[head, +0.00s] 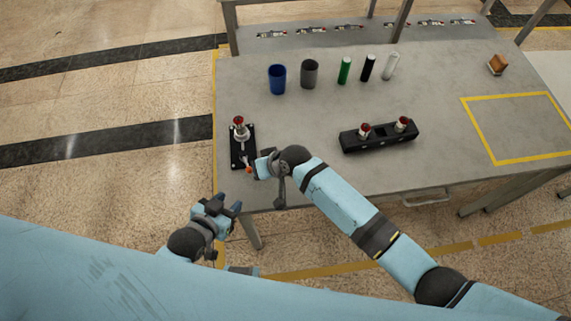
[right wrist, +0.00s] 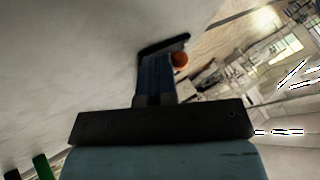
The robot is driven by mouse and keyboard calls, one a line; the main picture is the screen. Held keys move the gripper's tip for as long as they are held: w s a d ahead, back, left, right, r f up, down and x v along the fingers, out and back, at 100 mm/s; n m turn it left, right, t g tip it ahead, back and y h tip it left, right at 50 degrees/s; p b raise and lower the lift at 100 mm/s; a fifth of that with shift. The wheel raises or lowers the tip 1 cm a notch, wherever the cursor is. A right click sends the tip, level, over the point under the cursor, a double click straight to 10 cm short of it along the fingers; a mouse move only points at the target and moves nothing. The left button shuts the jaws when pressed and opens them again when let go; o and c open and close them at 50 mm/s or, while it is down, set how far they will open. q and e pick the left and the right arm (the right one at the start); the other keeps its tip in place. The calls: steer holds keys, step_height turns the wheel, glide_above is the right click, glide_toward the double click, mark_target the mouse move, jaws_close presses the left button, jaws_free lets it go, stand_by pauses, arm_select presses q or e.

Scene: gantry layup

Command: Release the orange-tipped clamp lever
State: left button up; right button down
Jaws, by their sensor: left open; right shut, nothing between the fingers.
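A clamp with a red-topped post stands on a black base plate (head: 243,155) at the table's left edge. Its lever's orange tip (head: 249,170) is at the near end of the plate. My right gripper (head: 259,168) is shut and empty, immediately right of the orange tip. In the right wrist view the orange tip (right wrist: 180,60) shows as a ball beside the closed fingers (right wrist: 160,70); whether they touch I cannot tell. The lever itself is mostly hidden there. My left gripper (head: 229,205) is open and empty, off the table's near left corner.
A black block with two red knobs (head: 380,137) lies mid-table. A blue cup (head: 277,79), grey cup (head: 309,74) and green (head: 344,70), black (head: 367,68) and white (head: 390,66) cylinders stand behind. The yellow-taped area (head: 480,125) is empty.

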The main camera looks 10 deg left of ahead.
arm_select(q)
steer(key=shift+w+d+r, duration=0.1)
steer(key=shift+d+r, duration=0.05)
steer(key=shift+d, duration=0.05)
arm_select(e)
steer(key=shift+a, duration=0.1)
steer(key=shift+w+a+b, duration=0.35)
steer(key=shift+w+a, duration=0.05)
steer(key=shift+w, duration=0.3)
arm_select(q)
steer(key=shift+a+f, duration=0.2)
steer(key=shift+f, duration=0.3)
steer(key=shift+r, duration=0.1)
arm_select(e)
steer(key=shift+d, duration=0.1)
